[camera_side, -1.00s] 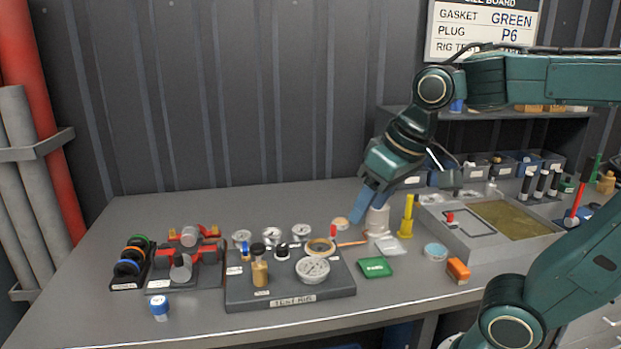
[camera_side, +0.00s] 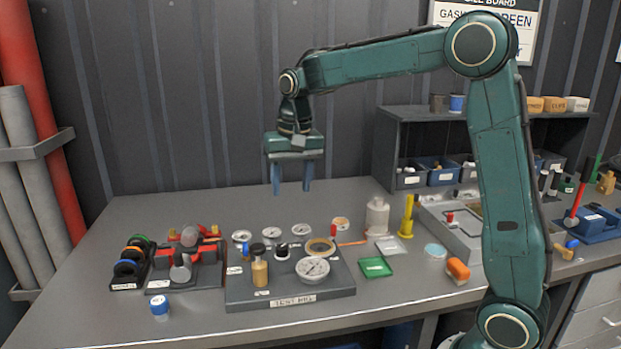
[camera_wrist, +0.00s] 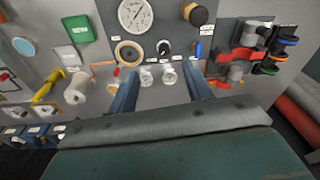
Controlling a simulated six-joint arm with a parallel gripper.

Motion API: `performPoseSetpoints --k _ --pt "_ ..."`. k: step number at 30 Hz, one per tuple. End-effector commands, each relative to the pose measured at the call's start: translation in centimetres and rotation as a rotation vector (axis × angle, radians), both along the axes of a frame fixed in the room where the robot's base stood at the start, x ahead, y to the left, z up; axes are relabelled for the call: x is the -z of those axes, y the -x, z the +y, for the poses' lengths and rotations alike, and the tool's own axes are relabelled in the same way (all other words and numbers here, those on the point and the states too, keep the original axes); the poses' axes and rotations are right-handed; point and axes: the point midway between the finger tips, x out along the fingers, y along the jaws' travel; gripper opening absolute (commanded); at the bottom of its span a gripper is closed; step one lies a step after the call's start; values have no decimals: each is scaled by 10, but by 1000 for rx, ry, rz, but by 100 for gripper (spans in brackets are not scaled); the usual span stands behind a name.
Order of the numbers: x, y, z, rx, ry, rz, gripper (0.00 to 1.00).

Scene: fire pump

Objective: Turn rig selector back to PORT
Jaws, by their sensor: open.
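The test rig (camera_side: 290,292) is a dark grey board on the bench. A small black knob (camera_side: 282,250) on a pale base, which looks like the rig selector, stands near the middle of its back edge. It also shows in the wrist view (camera_wrist: 163,47), ahead of the fingers and between their lines. Its pointer direction and label are too small to read. My gripper (camera_side: 292,188) is open and empty, pointing down high above the back of the rig. Its two blue fingers show apart in the wrist view (camera_wrist: 163,92).
A large round gauge (camera_side: 312,268), a brass black-topped cylinder (camera_side: 259,272) and a tan ring (camera_side: 320,246) crowd the knob. Loose gauges (camera_side: 272,232) lie behind the rig. Air around my gripper is clear.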

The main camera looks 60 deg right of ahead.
Motion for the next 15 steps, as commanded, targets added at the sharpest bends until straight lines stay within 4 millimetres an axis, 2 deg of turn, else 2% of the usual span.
performPoseSetpoints --k 1,6,15 --pt "8 -11 -4 24 -4 18 50" --pt "30 -36 -16 96 -14 62 50" --pt "49 -55 -26 154 -21 94 50"
